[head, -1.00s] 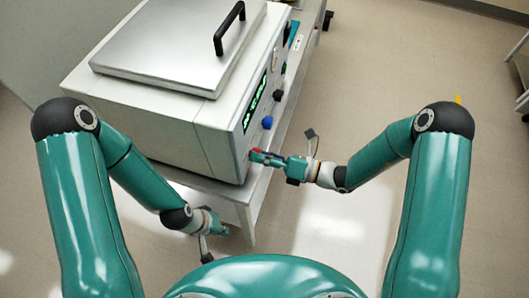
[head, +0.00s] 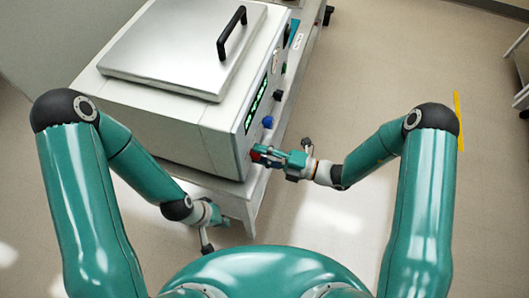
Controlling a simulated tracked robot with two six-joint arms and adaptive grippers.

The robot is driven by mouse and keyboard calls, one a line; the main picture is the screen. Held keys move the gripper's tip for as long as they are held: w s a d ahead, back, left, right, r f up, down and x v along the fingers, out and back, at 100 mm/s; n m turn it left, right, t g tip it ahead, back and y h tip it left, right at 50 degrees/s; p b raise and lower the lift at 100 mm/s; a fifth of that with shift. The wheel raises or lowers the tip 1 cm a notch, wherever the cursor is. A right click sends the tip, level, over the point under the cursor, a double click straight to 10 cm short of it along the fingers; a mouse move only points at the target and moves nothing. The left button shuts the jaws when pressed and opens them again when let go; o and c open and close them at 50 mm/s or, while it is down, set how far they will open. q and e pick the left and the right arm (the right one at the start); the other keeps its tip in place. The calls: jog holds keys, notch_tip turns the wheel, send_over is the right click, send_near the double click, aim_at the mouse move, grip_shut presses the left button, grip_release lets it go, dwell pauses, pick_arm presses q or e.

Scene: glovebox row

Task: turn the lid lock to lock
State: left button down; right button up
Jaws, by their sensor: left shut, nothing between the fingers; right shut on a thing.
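A white box-shaped machine (head: 190,130) stands on a bench, with a flat steel lid (head: 165,60) shut on top and a black lid handle (head: 232,32). Its front panel faces right. My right gripper (head: 262,154) is at the near lower end of that panel, shut on a small red part, which I take to be the lid lock (head: 255,155). The fingers hide much of the red part, so its exact angle is unclear. My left gripper (head: 222,220) is shut and empty, low beside the bench's near end.
The panel also carries a green-lit display (head: 257,101), a blue knob (head: 267,122) and a black knob (head: 278,95). The light bench (head: 238,198) has little free top at the panel side. Open floor (head: 370,70) lies to the right, with a yellow strip (head: 459,120).

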jog(key=shift+s+a+f+m, duration=0.1)
jog(key=shift+f+m, duration=0.1)
jog(key=shift+m, duration=0.4)
jog(key=o, duration=1.1)
jog(key=shift+o, duration=0.2)
jog(key=shift+r, duration=0.1)
jog(key=v, duration=1.2)
